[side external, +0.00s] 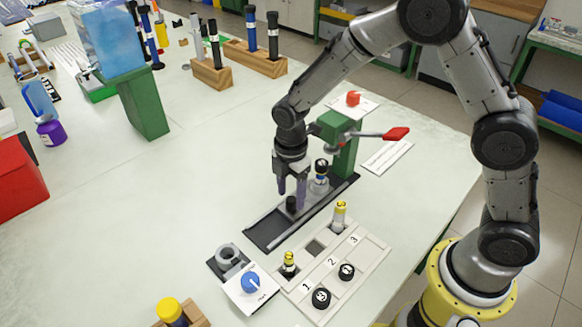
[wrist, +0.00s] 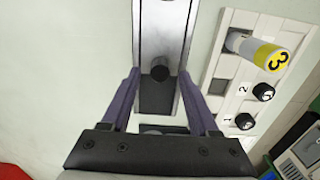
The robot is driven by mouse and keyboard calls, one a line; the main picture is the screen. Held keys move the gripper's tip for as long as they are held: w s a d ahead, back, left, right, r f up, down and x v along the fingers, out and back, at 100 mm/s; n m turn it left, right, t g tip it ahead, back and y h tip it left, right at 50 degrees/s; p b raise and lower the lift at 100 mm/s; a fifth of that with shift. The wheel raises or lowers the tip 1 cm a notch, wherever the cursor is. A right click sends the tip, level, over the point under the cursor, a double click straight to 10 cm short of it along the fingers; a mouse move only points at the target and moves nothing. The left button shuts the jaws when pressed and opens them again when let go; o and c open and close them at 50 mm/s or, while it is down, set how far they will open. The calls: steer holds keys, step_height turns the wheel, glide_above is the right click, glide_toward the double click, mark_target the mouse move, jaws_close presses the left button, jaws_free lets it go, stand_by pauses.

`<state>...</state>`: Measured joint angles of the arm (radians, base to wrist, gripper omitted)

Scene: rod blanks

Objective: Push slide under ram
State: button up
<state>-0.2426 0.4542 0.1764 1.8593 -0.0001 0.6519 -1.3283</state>
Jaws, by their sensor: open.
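The green press (side external: 347,150) stands toward the right of the table, with a red-tipped lever (side external: 396,134). A dark rail (side external: 262,233) runs out from its base. The slide (wrist: 163,35) is a grey plate in the rail, with a black upright knob (side external: 291,203), also seen in the wrist view (wrist: 160,73). A short piece with a black top and white label (side external: 321,169) stands behind the knob by the press; the ram's exact contact with it is unclear. My gripper (side external: 291,188) is open, its purple fingers pointing down on either side of the knob. Contact is not clear.
A pale tray (side external: 375,247) marked 1, 2, 3 lies close right of the rail, with a yellow-topped blank 3 (side external: 340,214) standing in it. The table left of the rail is clear.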

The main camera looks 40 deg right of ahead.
step_height(320, 180, up, 11)
steer(key=shift+r, duration=0.15)
stand_by(0.4)
step_height(320, 180, down, 14)
steer(key=m, duration=2.1)
steer(key=shift+r+m, duration=0.1)
steer(key=shift+m, duration=0.2)
jaws_close()
stand_by(0.6)
